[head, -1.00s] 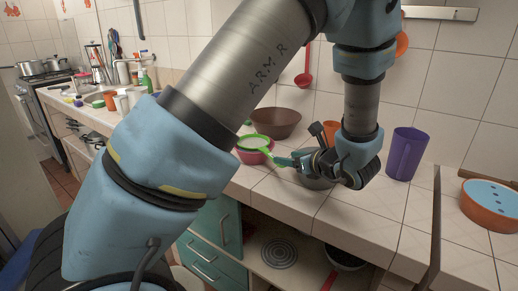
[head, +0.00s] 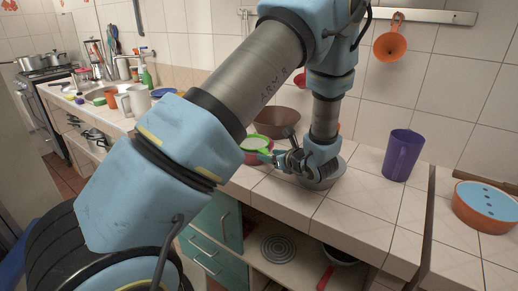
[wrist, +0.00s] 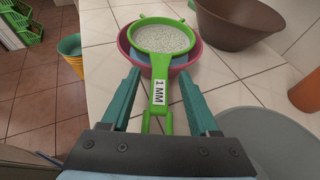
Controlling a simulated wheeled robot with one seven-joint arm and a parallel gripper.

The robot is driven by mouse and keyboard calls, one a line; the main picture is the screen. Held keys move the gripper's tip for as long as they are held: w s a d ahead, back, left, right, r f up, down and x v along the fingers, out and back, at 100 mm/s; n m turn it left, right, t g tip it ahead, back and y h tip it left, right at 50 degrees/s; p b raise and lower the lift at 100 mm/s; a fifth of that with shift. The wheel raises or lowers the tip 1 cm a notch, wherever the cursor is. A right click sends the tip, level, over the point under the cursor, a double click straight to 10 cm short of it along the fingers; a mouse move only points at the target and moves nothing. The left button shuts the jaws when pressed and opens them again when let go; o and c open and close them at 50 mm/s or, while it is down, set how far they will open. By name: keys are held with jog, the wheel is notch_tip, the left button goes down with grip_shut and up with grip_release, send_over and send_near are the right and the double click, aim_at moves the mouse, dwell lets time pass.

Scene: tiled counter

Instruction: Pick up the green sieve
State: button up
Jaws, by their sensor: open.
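The green sieve (wrist: 162,42) has a round mesh and a flat handle labelled "1 MM". In the wrist view it rests across a pink bowl (wrist: 194,53), with its handle pointing toward me. My gripper (wrist: 161,77) is open, and its two green fingers lie on either side of the handle without visibly touching it.
A brown bowl (wrist: 232,22) stands behind and right of the sieve. A grey round item (wrist: 265,140) lies close on the right. A purple cup (head: 402,156) stands farther right on the counter (head: 365,195). The tiled wall is behind, and the counter's front edge is near.

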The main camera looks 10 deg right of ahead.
jog(key=shift+c, duration=0.3)
grip_shut()
dwell(0.3)
